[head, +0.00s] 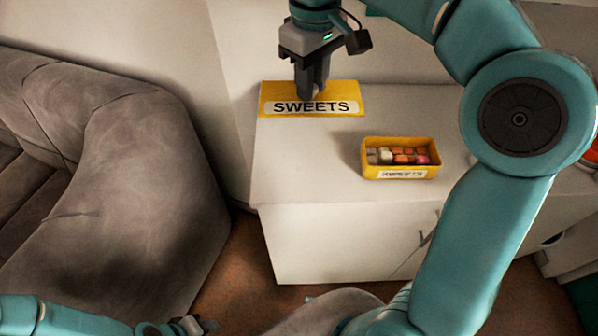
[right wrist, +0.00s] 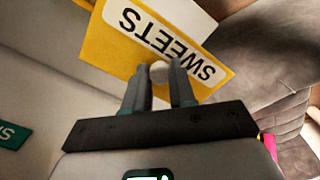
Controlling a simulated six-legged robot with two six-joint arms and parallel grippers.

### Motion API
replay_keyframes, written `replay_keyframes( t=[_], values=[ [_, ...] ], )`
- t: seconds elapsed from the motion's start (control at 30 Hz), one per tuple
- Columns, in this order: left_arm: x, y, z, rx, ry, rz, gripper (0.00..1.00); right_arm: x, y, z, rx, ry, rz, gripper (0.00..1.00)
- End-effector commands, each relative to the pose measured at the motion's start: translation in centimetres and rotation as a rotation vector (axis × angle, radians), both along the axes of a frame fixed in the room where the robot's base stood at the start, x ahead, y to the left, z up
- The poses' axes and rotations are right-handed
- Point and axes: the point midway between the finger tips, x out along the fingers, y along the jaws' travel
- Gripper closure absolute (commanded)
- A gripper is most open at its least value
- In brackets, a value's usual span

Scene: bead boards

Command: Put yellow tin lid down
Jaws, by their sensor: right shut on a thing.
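The yellow tin lid (head: 278,88), labelled SWEETS, is at the back left corner of the white cabinet top. My right gripper (head: 313,94) points down over its middle and is shut on its pale knob (right wrist: 160,70). The lid (right wrist: 105,48) lies beyond the fingers in the right wrist view. I cannot tell whether the lid touches the cabinet top. The open yellow tin (head: 400,175) stands to the right, nearer the front, with several coloured sweets inside. My left gripper (head: 190,327) is low at the bottom left, away from the cabinet; its jaws are unclear.
The white cabinet (head: 300,165) has bare top between lid and tin and in front of the lid. A grey sofa (head: 120,150) stands to the left. A wall rises behind the cabinet. A green lettered item (right wrist: 12,134) shows at the left of the right wrist view.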

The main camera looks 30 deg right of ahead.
Motion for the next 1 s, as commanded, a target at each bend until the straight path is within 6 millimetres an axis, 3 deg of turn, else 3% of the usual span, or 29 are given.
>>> replay_keyframes(
  t=[0.17, 0.6, 0.87, 1.0],
  values=[
    [0.0, 0.0, -1.6, 0.000, 0.001, 0.000, 0.57, -0.2, -0.2, -2.6, -0.001, 0.003, 0.002, 1.00],
    [0.0, 0.0, -4.0, 0.000, 0.001, 0.000, 0.57, -0.3, -0.4, -14.6, 0.000, 0.004, 0.002, 1.00],
    [0.0, 0.0, -4.3, 0.000, 0.001, 0.000, 0.57, -0.2, -0.2, -17.5, 0.000, 0.002, 0.003, 1.00],
    [0.0, 0.0, -4.7, 0.000, 0.001, 0.000, 0.57, -0.1, -0.1, -19.9, 0.000, 0.003, 0.002, 1.00]
  ],
)
